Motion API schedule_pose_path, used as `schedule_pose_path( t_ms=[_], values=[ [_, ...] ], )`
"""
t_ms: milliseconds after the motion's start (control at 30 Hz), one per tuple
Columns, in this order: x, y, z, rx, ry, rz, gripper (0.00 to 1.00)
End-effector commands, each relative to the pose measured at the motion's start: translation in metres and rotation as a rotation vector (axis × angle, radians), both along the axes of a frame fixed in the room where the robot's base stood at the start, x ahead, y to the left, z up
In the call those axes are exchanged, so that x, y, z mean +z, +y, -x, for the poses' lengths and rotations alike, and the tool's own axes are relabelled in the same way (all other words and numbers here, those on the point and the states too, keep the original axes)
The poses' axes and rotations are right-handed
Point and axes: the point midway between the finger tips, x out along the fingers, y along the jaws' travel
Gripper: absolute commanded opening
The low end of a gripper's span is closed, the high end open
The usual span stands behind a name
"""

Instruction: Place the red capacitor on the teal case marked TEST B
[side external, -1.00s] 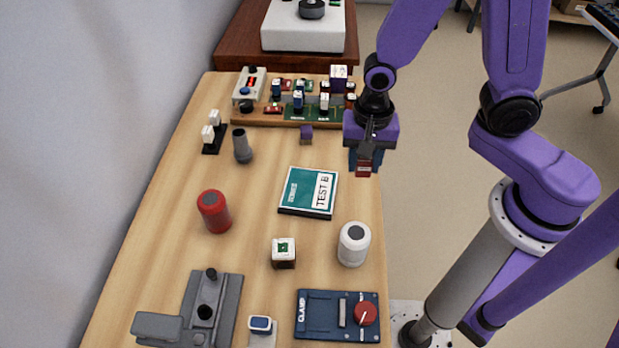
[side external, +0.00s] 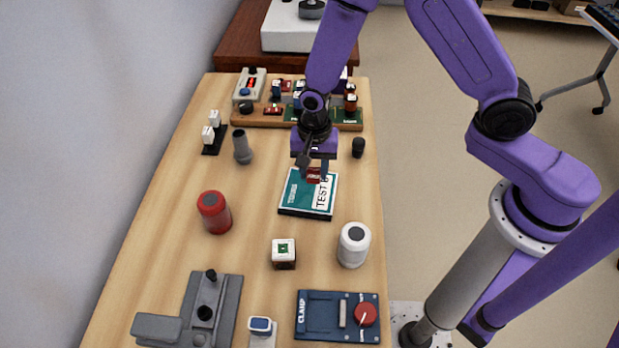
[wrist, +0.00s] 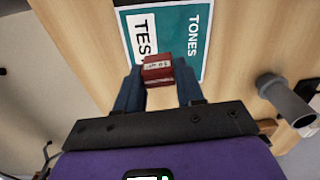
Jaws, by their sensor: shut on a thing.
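The red capacitor (side external: 313,175) is a small red block between my gripper's fingers. My gripper (side external: 314,176) is shut on it at the far part of the teal case (side external: 303,192) marked TEST B. The wrist view shows the red capacitor (wrist: 157,70) with a pale printed label, held between the two blue fingers of my gripper (wrist: 158,84). In that view the teal case (wrist: 178,40) lies behind the capacitor and carries TONES and partly covered TEST lettering. I cannot tell whether the capacitor touches the case.
A red can (side external: 214,212) stands left of the case and a white can (side external: 353,246) at the near right. A grey cylinder (side external: 242,147) is at the far left. A component rack (side external: 262,121) lies beyond my gripper. A small white cube (side external: 283,254) stands nearer.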

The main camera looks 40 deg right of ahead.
Motion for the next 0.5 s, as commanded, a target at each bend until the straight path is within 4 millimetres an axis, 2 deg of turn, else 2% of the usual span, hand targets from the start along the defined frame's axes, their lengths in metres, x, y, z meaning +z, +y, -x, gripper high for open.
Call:
schedule_pose_path(
  t_ms=[233, 500],
  values=[
    [-0.013, 0.004, -0.009, 0.000, 0.001, 0.001, 0.03],
    [-0.041, 0.004, -0.010, 0.000, 0.001, 0.001, 0.03]
  ],
)
